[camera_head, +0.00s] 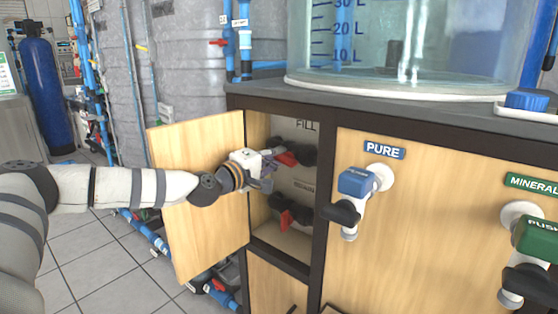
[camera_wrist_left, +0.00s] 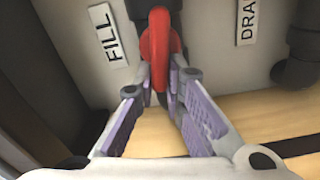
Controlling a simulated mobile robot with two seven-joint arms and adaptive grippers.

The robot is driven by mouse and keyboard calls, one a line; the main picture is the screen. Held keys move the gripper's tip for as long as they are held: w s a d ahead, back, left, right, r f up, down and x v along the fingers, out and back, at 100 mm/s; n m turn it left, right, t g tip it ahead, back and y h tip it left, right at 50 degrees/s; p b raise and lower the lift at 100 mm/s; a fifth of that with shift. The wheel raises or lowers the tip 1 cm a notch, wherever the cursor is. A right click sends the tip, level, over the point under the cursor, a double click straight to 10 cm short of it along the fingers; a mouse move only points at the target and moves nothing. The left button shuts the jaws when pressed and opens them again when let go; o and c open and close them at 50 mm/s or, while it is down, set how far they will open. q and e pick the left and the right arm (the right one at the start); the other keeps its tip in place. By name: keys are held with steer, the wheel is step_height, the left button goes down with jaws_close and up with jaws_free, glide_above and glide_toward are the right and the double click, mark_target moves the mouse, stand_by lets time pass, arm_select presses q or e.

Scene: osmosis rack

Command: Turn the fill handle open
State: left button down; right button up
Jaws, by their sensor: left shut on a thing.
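The red fill handle (camera_head: 286,158) is on a dark valve inside the open cabinet, below the FILL label (camera_head: 307,125). In the left wrist view the red handle (camera_wrist_left: 158,50) runs down between the finger pads, beside the FILL label (camera_wrist_left: 105,32). My left gripper (camera_head: 268,165) reaches into the cabinet and is shut on this handle; its fingertips (camera_wrist_left: 160,82) lie on both sides of it. A second red handle (camera_head: 285,220) sits lower in the cabinet on another dark valve. My right gripper is not in view.
The open wooden door (camera_head: 200,150) stands left of the opening, close to my left arm. The dark cabinet post (camera_head: 326,180) bounds the opening on the right. PURE (camera_head: 357,183) and MINERAL (camera_head: 535,238) taps stick out of the front panel. A clear tank (camera_head: 400,45) stands on top.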

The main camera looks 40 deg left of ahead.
arm_select(q)
steer(key=shift+f+n+b, duration=0.4)
steer(key=shift+n+b, duration=0.2)
steer(key=shift+n, duration=0.5)
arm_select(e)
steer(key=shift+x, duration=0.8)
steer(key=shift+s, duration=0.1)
arm_select(q)
steer(key=c, duration=1.7)
jaws_free()
steer(key=shift+d, duration=0.1)
steer(key=shift+o, duration=0.2)
steer(key=shift+r, duration=0.1)
steer(key=shift+s, duration=0.1)
steer(key=s+d, duration=0.1)
steer(key=s, duration=1)
steer(key=shift+s, duration=0.4)
steer(key=shift+d, duration=0.1)
